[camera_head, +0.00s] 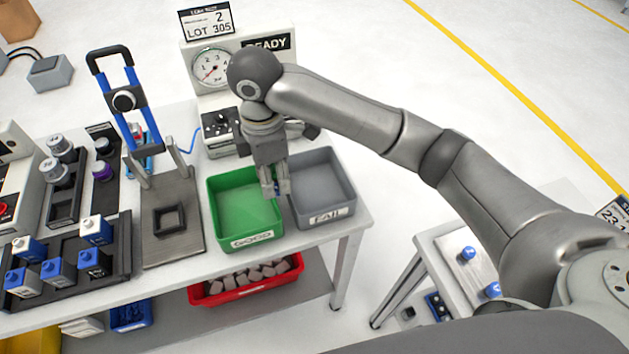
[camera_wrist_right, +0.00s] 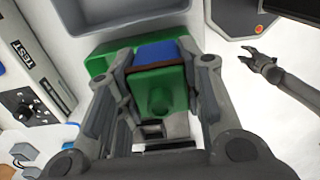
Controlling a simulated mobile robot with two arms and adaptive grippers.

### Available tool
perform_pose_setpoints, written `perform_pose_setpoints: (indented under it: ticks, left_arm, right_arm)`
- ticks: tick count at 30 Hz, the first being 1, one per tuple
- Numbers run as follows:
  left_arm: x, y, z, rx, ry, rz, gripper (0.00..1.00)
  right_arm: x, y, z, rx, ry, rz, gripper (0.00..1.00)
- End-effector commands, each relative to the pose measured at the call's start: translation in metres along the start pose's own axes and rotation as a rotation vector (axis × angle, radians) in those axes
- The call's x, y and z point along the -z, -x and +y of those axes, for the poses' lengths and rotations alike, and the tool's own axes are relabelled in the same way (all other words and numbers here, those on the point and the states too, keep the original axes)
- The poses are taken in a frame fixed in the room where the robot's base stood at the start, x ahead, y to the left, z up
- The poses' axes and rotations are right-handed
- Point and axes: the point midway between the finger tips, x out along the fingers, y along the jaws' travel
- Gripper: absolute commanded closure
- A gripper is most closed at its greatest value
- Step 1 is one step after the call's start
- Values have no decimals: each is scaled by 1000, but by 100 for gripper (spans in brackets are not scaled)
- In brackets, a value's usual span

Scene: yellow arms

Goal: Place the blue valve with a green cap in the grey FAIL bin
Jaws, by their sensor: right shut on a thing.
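My right gripper (camera_head: 275,190) is shut on the blue valve with a green cap and holds it over the edge between the green GOOD bin (camera_head: 240,212) and the grey FAIL bin (camera_head: 322,185). In the head view the fingers hide most of the valve; only a bit of blue shows. In the right wrist view its blue body (camera_wrist_right: 157,52) and green cap (camera_wrist_right: 160,95) sit between the fingers. The grey bin (camera_wrist_right: 72,14) is at the top there. A dark gripper, seemingly my left one (camera_wrist_right: 248,56), shows apart at the right with its fingers spread. Both bins look empty inside.
A gauge station (camera_head: 213,68) with a READY sign stands behind the bins. A blue-handled press (camera_head: 140,110) and a rack of valve blocks (camera_head: 65,265) are to the left. A red crate (camera_head: 245,290) sits on the shelf below. A side table (camera_head: 440,250) stands at right.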

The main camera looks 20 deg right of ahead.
Motion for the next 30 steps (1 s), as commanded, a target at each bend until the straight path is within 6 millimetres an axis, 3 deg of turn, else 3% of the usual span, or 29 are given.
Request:
perform_pose_setpoints:
  ticks: [1, 6, 12, 22, 30]
  left_arm:
    - [-1, 6, 1, -2, -1, -2, 60]
    - [-3, 17, 2, -2, -1, -7, 60]
    - [-2, 24, 1, -2, 0, -5, 60]
    - [4, 30, -1, 1, 3, 2, 60]
    - [6, 41, -2, 2, 3, 5, 60]
  right_arm:
    - [-16, -3, 4, 2, -9, -5, 90]
    - [-55, -21, 19, 1, -10, -4, 90]
    - [-82, -58, 29, 2, -6, -3, 90]
    - [-102, -86, 36, 1, -6, -3, 90]
    - [-100, -114, 36, -2, -4, -1, 90]
